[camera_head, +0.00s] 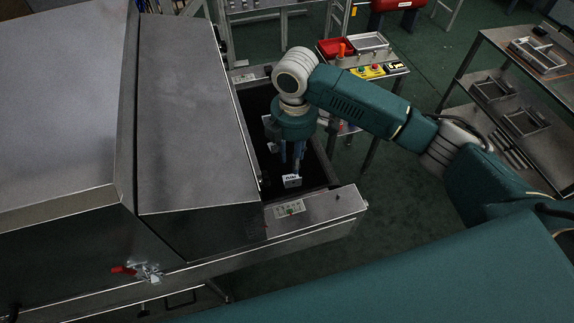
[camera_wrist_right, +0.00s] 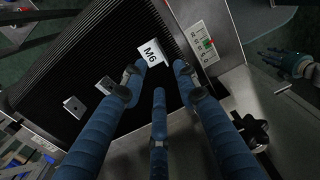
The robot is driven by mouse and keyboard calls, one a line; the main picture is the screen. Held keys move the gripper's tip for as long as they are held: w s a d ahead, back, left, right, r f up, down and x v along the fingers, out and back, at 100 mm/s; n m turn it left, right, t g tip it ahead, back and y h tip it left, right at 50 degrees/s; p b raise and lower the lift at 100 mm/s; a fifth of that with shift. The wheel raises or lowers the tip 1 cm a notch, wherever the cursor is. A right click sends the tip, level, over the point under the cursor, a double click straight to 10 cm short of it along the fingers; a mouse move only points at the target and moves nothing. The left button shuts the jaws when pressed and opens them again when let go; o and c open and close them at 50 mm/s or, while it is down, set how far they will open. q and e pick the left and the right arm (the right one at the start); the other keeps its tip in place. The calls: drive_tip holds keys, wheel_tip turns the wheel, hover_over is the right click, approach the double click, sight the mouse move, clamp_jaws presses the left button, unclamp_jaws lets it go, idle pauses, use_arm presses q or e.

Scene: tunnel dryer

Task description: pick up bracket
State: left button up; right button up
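A light metal bracket (camera_head: 292,181) marked M6 lies on the dark ribbed belt at the dryer's open end; it also shows in the right wrist view (camera_wrist_right: 152,53). My right gripper (camera_head: 297,168) points down just over this bracket. In the wrist view its three blue fingers (camera_wrist_right: 159,74) are spread, with the tips close to the bracket's near edge; I cannot tell whether they touch it. Two more small brackets (camera_wrist_right: 75,107) (camera_wrist_right: 107,84) lie on the belt to the left in the wrist view. My left gripper (camera_wrist_right: 285,63) shows small at the wrist view's right, fingers apart and empty.
A metal end frame with a control label (camera_head: 290,208) borders the belt. The dryer's sloped hood (camera_head: 195,110) stands close on the left. Behind is a small table with a red bin (camera_head: 335,47) and a button box (camera_head: 375,71). A shelf rack (camera_head: 520,120) stands at right.

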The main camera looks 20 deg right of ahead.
sight(293, 185)
drive_tip(key=f+p, duration=0.1)
drive_tip(key=f, duration=0.4)
drive_tip(key=shift+s+f, duration=0.1)
drive_tip(key=shift+s, duration=0.1)
wheel_tip(293, 185, down, 5)
drive_tip(key=shift+d+p, duration=0.1)
drive_tip(key=shift+p, duration=0.75)
drive_tip(key=shift+w+f, duration=0.1)
drive_tip(key=shift+c, duration=0.5)
use_arm(q)
drive_tip(key=s+r, duration=0.2)
drive_tip(key=shift+s+r, duration=0.3)
drive_tip(key=shift+s, duration=0.1)
use_arm(e)
clamp_jaws()
